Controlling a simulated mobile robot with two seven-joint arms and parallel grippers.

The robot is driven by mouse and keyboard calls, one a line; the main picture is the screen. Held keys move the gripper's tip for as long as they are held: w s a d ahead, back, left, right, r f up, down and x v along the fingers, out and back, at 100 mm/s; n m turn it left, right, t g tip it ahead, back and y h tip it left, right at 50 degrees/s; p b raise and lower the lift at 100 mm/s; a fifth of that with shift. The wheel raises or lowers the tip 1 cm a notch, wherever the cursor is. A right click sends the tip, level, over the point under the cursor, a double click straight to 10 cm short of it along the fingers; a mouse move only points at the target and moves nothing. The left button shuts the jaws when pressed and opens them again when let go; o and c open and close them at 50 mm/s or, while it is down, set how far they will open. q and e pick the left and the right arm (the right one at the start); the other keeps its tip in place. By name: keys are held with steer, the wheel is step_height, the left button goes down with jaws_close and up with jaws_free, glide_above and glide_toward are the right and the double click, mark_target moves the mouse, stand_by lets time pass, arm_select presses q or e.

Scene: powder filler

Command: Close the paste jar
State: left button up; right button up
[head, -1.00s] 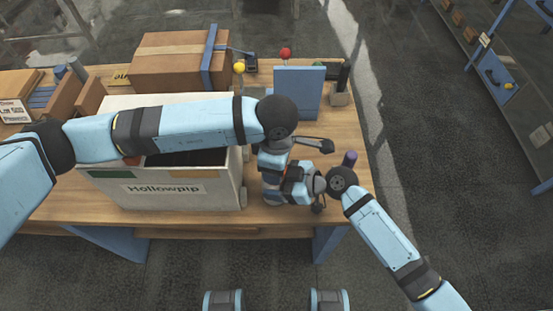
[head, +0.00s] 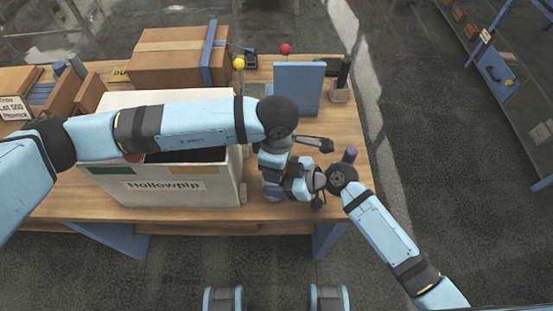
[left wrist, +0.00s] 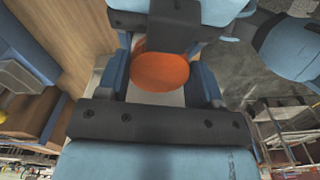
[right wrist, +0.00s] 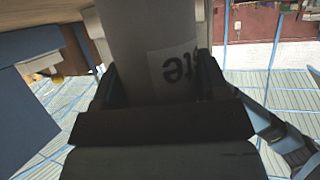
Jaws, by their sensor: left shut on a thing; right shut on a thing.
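An orange round lid (left wrist: 160,72) sits between the two fingers of my left gripper (left wrist: 160,88), which is shut on it. A dark part crosses the lid's upper edge in the left wrist view. A grey paste jar (right wrist: 135,35), with a white label showing the letters "ste", stands between the fingers of my right gripper (right wrist: 155,85), which is shut on it. In the head view both grippers meet closely at the table's front right, and my arms hide the jar and lid. Whether the lid touches the jar cannot be told.
A white "Hollowpip" box (head: 215,190) stands just left of the grippers. Behind are a blue panel (head: 298,88), a cardboard box (head: 165,60) and yellow (head: 239,63) and red (head: 286,49) balls. A purple-topped item (head: 349,154) is close by on the right.

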arm_select(q)
steer(key=shift+d+f, duration=0.1)
steer(key=shift+f, duration=0.05)
arm_select(e)
steer(key=c, duration=0.5)
arm_select(q)
steer(key=m, duration=0.3)
steer(key=shift+s, duration=0.1)
arm_select(e)
steer(key=shift+o, duration=0.2)
arm_select(q)
steer(key=o, duration=1)
steer(key=shift+c, duration=0.2)
steer(key=shift+r, duration=2.25)
